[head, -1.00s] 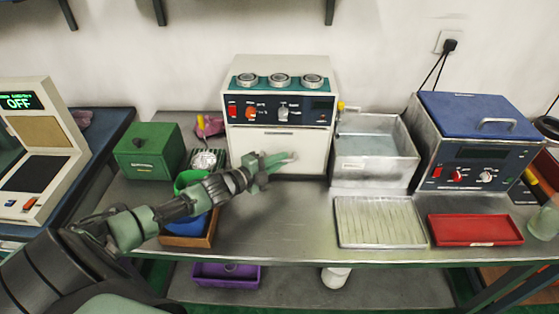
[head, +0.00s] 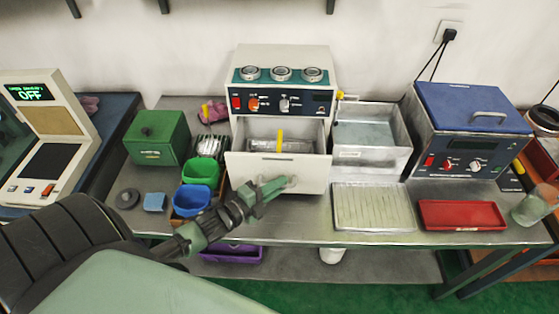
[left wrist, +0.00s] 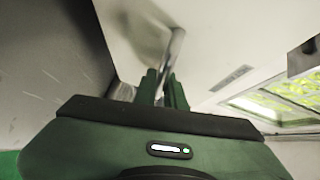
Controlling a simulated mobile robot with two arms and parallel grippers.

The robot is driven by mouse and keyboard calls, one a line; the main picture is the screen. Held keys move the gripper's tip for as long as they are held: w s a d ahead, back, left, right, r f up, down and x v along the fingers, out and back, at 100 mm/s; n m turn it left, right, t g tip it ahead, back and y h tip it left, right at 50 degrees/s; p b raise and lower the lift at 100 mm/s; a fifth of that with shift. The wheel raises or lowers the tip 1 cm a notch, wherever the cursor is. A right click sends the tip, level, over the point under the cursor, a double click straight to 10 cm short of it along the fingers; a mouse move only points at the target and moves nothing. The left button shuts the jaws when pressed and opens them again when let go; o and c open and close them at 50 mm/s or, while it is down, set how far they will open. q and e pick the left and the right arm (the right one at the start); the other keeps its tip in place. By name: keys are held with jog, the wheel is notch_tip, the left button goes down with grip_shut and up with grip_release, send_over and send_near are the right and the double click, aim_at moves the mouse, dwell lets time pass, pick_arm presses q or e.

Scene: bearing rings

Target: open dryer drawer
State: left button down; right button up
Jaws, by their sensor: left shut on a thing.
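The dryer (head: 282,75) is a white box with three round gauges on top and a dark control panel, standing at the back of the bench. Its drawer (head: 250,172) is pulled out toward me, and a metal basket (head: 300,145) with an upright yellow handle shows inside. My left gripper (head: 285,184) is at the right part of the drawer front. In the left wrist view its fingers (left wrist: 162,88) are shut on the metal drawer handle (left wrist: 175,50). The gripper hides most of the handle in the head view. My right gripper is not in view.
Green and blue bins (head: 200,171) stand left of the drawer, near a green box (head: 157,138). A metal basin (head: 368,158), a ribbed tray (head: 375,207), a red tray (head: 462,215) and a blue-lidded machine (head: 472,105) stand to the right.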

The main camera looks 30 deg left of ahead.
pick_arm(q)
jog(key=shift+s+d+p, duration=0.2)
jog(key=shift+s+d, duration=0.25)
jog(key=shift+s, duration=0.25)
jog(key=shift+s+d+p, duration=0.15)
jog(key=shift+s+d, duration=0.25)
jog(key=shift+s, duration=0.3)
jog(key=shift+s+d+p, duration=0.2)
jog(key=shift+s+d, duration=0.25)
jog(key=shift+s, duration=0.25)
jog(key=c, duration=1.8)
grip_release()
jog(key=shift+o, duration=0.2)
jog(key=b+v, duration=0.1)
jog(key=v, duration=0.6)
jog(key=shift+s+b, duration=0.35)
jog(key=shift+a+r, duration=0.1)
